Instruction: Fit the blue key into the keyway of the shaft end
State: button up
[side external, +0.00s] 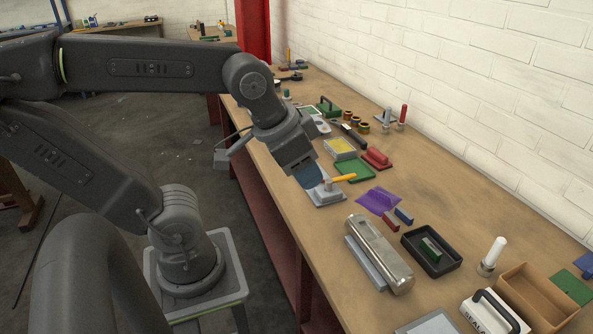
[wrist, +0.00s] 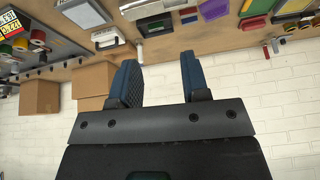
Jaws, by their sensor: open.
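The blue key (side external: 404,216) is a small block lying on the bench beside a similar red one, and it also shows in the wrist view (wrist: 189,19). The large metal cylinder (side external: 385,250), apparently the shaft end, lies on a grey cradle nearer the camera; I cannot make out a keyway on it. My gripper (side external: 308,177) is over the bench's front side, left of and farther back than the key. Its blue fingers (wrist: 160,78) are apart, with nothing between them.
The red block (side external: 390,223) lies beside the blue key, next to a purple cloth (side external: 379,200). A black tray (side external: 410,240) holds a green block. A grey fixture (side external: 328,197) with a yellow handle stands near my fingers. Brick wall (side external: 450,90) bounds the bench's back.

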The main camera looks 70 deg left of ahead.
jog(key=shift+o, duration=0.5)
jog(key=shift+s+f+n, duration=0.3)
jog(key=shift+s+f, duration=0.1)
jog(key=shift+s, duration=0.25)
